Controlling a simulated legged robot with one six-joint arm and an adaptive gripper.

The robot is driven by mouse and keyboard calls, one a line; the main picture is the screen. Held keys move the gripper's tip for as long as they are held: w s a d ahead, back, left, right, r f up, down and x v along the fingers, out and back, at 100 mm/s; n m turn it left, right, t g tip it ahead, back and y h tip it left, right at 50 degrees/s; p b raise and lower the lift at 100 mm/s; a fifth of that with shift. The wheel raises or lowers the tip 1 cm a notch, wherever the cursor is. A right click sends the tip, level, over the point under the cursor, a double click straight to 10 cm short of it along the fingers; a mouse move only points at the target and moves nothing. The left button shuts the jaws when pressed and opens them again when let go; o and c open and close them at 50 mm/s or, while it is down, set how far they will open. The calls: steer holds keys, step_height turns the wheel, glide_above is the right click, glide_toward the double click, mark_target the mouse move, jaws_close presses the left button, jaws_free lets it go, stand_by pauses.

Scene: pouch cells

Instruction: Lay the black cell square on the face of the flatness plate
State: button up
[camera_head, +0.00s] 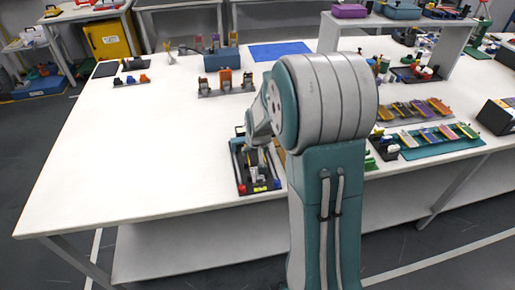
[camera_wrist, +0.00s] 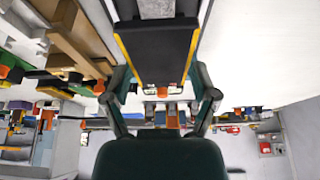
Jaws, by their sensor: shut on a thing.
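In the wrist view, a black cell (camera_wrist: 157,52), a flat dark slab with yellow strips along both sides, lies between the fingers of my gripper (camera_wrist: 161,88). The gripper is shut on it. In the head view, my gripper (camera_head: 256,158) is small and partly hidden by my arm, low over a dark station (camera_head: 241,178) near the table's front edge. This station has red, yellow and blue parts along its front. I cannot tell for sure whether its face is the flatness plate, or whether the cell touches it.
The white table (camera_head: 150,140) is clear to the left. Behind stand small orange-marked fixtures (camera_head: 226,83) and a blue sheet (camera_head: 280,50). To the right are a teal mat (camera_head: 440,148) with coloured cells and a raised shelf (camera_head: 400,20).

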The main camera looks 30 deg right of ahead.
mark_target(256, 169)
steer(key=shift+a+f, duration=0.4)
steer(key=shift+f, duration=0.4)
steer(key=shift+d+f, duration=0.25)
steer(key=shift+f, duration=0.35)
steer(key=shift+d+f, duration=0.25)
steer(key=shift+f, duration=0.4)
steer(key=shift+d+f, duration=0.25)
steer(key=shift+f, duration=0.35)
steer(key=shift+a+f, duration=0.4)
steer(key=shift+f, duration=0.1)
steer(key=shift+d, duration=0.1)
steer(key=o, duration=0.9)
steer(key=shift+d, duration=0.1)
steer(key=shift+r, duration=3.5)
